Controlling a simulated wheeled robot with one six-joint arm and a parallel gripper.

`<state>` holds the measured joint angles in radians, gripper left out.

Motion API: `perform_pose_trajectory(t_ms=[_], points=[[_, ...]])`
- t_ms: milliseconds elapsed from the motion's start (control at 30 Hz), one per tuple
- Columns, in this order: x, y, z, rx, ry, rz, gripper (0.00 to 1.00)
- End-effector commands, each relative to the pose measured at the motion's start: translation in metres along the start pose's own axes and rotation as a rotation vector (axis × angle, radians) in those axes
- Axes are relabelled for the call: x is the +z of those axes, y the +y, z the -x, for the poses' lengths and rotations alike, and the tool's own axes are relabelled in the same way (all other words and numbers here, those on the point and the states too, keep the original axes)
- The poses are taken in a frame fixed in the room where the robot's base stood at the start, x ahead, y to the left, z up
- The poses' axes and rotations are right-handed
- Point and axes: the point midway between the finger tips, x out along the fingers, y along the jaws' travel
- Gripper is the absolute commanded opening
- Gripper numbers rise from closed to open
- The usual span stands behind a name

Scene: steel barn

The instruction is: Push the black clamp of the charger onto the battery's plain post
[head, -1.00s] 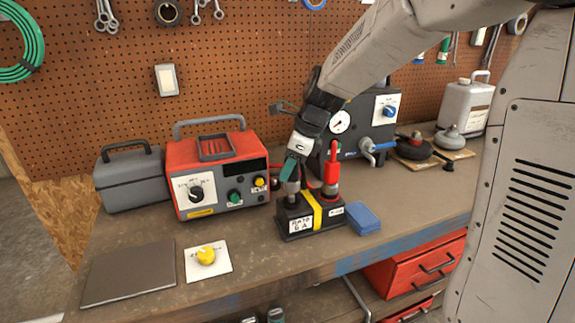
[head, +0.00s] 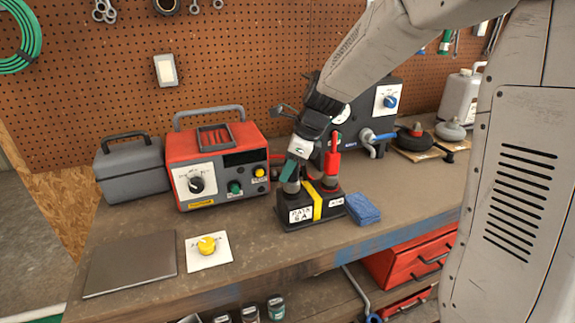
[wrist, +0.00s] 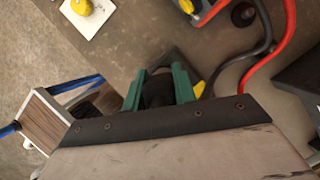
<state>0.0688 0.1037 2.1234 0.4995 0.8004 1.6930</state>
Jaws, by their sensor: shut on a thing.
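The black battery (head: 298,213) with a yellow stripe stands on the bench. The red clamp (head: 333,161) stands upright on its right post. My gripper (head: 289,175) is above the left, plain post (head: 291,187), with its green fingertips close to the post's top. In the wrist view my gripper (wrist: 157,88) is shut on the black clamp (wrist: 157,93), which sits between the two green fingers. My fingers mostly hide the clamp in the head view, so I cannot tell whether it touches the post. The red charger (head: 218,155) stands to the left behind the battery.
A blue sponge (head: 362,208) lies right of the battery. A yellow knob on a white plate (head: 207,262) and a dark flat plate (head: 130,264) lie at the front left. A grey toolbox (head: 130,175) stands left of the charger. A black gauge unit (head: 362,115) stands behind.

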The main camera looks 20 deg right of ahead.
Motion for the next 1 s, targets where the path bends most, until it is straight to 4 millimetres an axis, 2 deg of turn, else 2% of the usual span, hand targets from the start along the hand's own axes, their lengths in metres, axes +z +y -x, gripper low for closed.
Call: perform_pose_trajectory(t_ms=[300,333,400,433,767,1000], points=[[-0.003,0.000,-0.007,-0.001,0.000,-0.001,0.00],[-0.003,0.000,-0.007,-0.001,0.000,-0.001,0.30],[-0.003,0.000,-0.007,-0.001,0.000,-0.001,0.49],[-0.003,0.000,-0.007,-0.001,0.000,-0.001,0.52],[-0.003,0.000,-0.003,-0.001,-0.001,0.000,0.52],[-0.003,-0.001,0.035,-0.005,-0.002,-0.001,0.52]])
